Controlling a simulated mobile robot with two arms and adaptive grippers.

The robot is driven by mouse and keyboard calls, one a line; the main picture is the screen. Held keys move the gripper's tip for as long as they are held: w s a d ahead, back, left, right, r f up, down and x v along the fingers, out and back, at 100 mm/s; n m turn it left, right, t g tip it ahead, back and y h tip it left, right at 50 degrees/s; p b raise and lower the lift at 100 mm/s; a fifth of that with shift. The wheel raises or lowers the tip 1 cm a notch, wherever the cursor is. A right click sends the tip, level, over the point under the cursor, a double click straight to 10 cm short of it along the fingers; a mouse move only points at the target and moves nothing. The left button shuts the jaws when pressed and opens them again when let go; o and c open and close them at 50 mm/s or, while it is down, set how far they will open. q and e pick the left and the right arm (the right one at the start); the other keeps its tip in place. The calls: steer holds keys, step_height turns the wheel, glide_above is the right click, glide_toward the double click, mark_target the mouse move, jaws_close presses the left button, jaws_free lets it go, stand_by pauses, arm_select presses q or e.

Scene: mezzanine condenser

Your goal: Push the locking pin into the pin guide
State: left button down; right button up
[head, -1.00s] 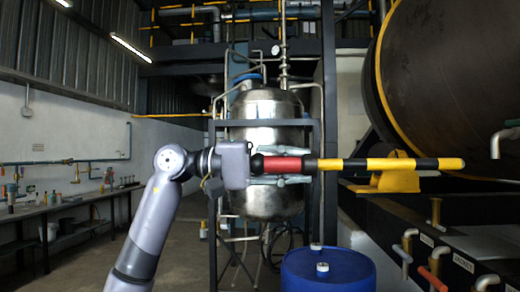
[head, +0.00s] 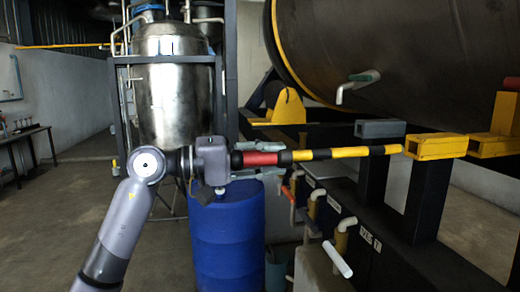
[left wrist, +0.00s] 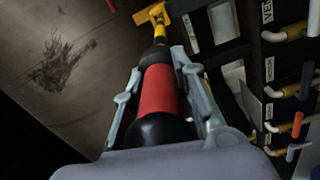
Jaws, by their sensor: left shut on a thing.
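The locking pin (head: 340,153) is a rod banded yellow and black with a red grip. My left gripper (head: 280,158) is shut on the red grip and holds the pin about level, pointing right. In the left wrist view the gripper's fingers lie on both sides of the red grip (left wrist: 158,92). The pin guide (head: 437,147) is a yellow block on a dark post. The pin's far end meets the guide's left edge in the head view; I cannot tell whether it is inside. A yellow bracket (left wrist: 152,13) shows at the pin's far end in the left wrist view. My right gripper is out of view.
A blue drum (head: 228,235) stands below the gripper. Taps with coloured handles (head: 338,258) stick out below the pin. A second yellow block (head: 495,146) lies right of the guide, under the large dark cylinder (head: 420,60). A steel tank (head: 175,85) stands behind.

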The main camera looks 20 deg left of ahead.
arm_select(q)
steer(key=shift+a+r, duration=0.1)
steer(key=shift+a, duration=0.2)
steer(key=shift+s+d, duration=0.15)
steer(key=shift+b, duration=0.5)
steer(key=shift+d+r, duration=0.1)
steer(key=shift+d, duration=0.05)
steer(key=shift+x, duration=1.1)
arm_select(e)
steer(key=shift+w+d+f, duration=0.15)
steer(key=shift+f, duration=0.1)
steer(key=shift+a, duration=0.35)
arm_select(q)
steer(key=shift+w+d, duration=0.15)
steer(key=shift+w, duration=0.1)
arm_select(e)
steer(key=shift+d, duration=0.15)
